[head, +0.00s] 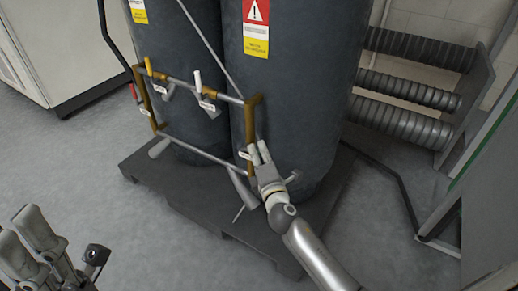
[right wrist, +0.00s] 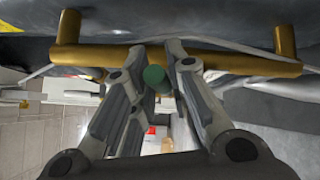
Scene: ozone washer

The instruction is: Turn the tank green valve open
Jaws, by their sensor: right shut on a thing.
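The green valve (right wrist: 155,78) shows as a round green end on the brass pipe (right wrist: 90,55) in the right wrist view. My right gripper (head: 258,149) is at the lower right of the tank pipework in the head view. In the right wrist view its two fingers (right wrist: 160,62) stand on either side of the green valve, shut on it. The valve's handle is mostly hidden by the fingers in the head view. My left gripper (head: 16,222) is at the lower left of the head view, with its fingers apart and empty, far from the tanks.
Two dark tanks (head: 290,90) stand on a black pallet (head: 240,222). Other valves with red (head: 133,92), yellow (head: 148,65) and white (head: 198,80) handles sit on the pipework. Ribbed grey pipes (head: 405,125) are at the right. Grey floor (head: 130,240) is clear in front.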

